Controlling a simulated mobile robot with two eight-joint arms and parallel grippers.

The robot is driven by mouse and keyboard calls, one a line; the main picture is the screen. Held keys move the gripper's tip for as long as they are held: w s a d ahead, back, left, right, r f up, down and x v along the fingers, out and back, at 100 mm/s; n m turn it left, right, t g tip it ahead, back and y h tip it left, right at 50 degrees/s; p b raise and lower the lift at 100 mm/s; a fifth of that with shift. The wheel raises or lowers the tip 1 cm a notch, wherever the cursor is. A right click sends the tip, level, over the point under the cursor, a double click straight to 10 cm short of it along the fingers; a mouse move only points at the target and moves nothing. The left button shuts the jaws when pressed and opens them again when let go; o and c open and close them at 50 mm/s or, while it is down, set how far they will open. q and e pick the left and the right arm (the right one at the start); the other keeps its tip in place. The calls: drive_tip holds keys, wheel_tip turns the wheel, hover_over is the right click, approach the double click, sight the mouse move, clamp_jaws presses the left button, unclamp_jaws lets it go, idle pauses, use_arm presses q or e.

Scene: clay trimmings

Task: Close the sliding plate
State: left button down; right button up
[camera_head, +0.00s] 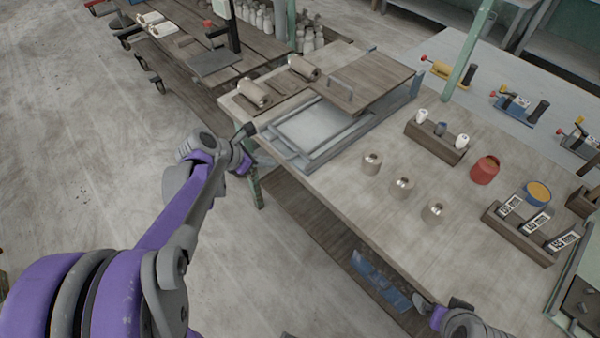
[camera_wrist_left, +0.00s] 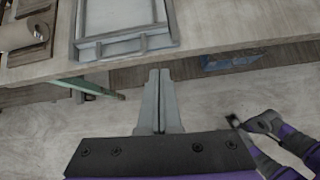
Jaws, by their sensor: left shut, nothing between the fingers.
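The sliding plate (camera_head: 375,75) is a wooden board with a metal bar handle (camera_head: 340,88) near its left edge. It covers the far right part of a grey metal frame (camera_head: 312,160), leaving a pale recess (camera_head: 308,127) uncovered on the near left. The frame's near end also shows in the left wrist view (camera_wrist_left: 122,42); the plate is outside that view. My left gripper (camera_head: 250,130) is shut and empty, just off the table's left edge beside the frame. In the left wrist view its fingers (camera_wrist_left: 160,75) meet below the frame. My right gripper (camera_head: 440,302) is low at the front edge, its fingers unclear.
Clay rolls (camera_head: 254,92) on wooden boards lie beyond the frame. A blue object (camera_head: 380,280) lies below the table. Floor on the left is clear.

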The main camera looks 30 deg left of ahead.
sight(342, 126)
use_arm(q)
drive_tip(key=shift+n, duration=0.4)
drive_tip(key=x, duration=1)
drive_tip(key=shift+w+a+f, duration=0.1)
drive_tip(key=shift+a+f, duration=0.05)
drive_tip(key=w, duration=0.1)
drive_tip(key=w+d, duration=0.1)
drive_tip(key=w, duration=0.1)
drive_tip(key=shift+d, duration=0.1)
drive_tip(key=shift+w+d, duration=0.1)
drive_tip(key=shift+w, duration=0.15)
use_arm(e)
drive_tip(key=shift+s+d+r, duration=0.15)
drive_tip(key=shift+d+r, duration=0.05)
drive_tip(key=shift+r, duration=0.05)
